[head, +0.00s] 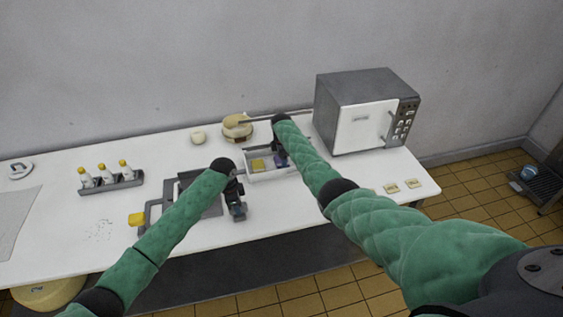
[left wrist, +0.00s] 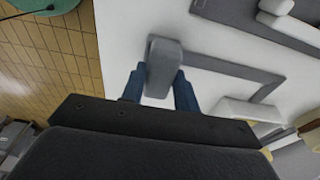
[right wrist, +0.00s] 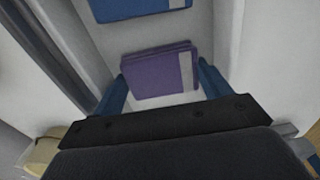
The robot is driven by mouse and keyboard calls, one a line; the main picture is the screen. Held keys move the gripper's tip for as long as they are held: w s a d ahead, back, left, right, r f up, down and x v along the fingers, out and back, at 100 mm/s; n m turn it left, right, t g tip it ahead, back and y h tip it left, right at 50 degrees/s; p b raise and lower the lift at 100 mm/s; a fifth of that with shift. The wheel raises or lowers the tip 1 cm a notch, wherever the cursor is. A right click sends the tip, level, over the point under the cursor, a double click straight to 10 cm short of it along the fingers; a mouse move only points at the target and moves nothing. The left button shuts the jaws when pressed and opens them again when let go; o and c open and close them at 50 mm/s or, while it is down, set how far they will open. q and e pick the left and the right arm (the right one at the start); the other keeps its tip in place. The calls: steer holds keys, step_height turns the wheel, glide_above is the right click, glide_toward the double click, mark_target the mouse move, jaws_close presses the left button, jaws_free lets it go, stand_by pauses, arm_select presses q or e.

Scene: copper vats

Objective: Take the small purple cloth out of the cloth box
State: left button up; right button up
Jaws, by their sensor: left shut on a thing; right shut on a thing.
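The small purple cloth (right wrist: 160,75), folded with a pale patch at one end, sits between my right gripper's fingers (right wrist: 163,88) in the right wrist view. My right gripper (head: 281,152) is shut on it, down at the white cloth box (head: 268,177). A blue cloth (right wrist: 140,8) lies beyond it, and a yellow cloth (head: 257,165) lies in the box's left part. My left gripper (head: 238,208) is shut on a grey handle-like block (left wrist: 163,65) of a grey frame (left wrist: 225,68). My right forearm hides part of the box.
A microwave (head: 362,120) stands right of the box. A round wooden-looking container (head: 237,127) stands behind it. A rack with several yellow-capped bottles (head: 112,184) is at the left. A yellow item (head: 136,219) is by the grey frame. The table's front middle is clear.

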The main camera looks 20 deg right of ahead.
steer(key=shift+r, duration=8.5)
steer(key=s+a+r, duration=0.1)
steer(key=s+r, duration=0.2)
steer(key=s, duration=1.3)
steer(key=shift+a, duration=0.25)
arm_select(q)
steer(key=shift+r, duration=1)
steer(key=o, duration=1.1)
steer(key=shift+c, duration=0.2)
steer(key=shift+w, duration=0.1)
arm_select(e)
steer(key=shift+w, duration=0.1)
